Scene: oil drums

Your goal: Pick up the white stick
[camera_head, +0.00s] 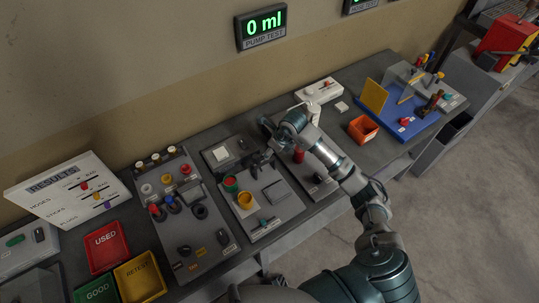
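I cannot clearly make out a white stick. A narrow white upright piece (314,113) stands just behind my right wrist, partly hidden by the arm, and I cannot tell what it is. My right arm comes in from the lower right. Its dark gripper (258,161) is over the middle grey panel (283,205), beside a white square (220,153). The fingers are small and dark against the panel, so their opening is unclear. My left gripper is out of view.
A white box (319,91) sits near the wall.

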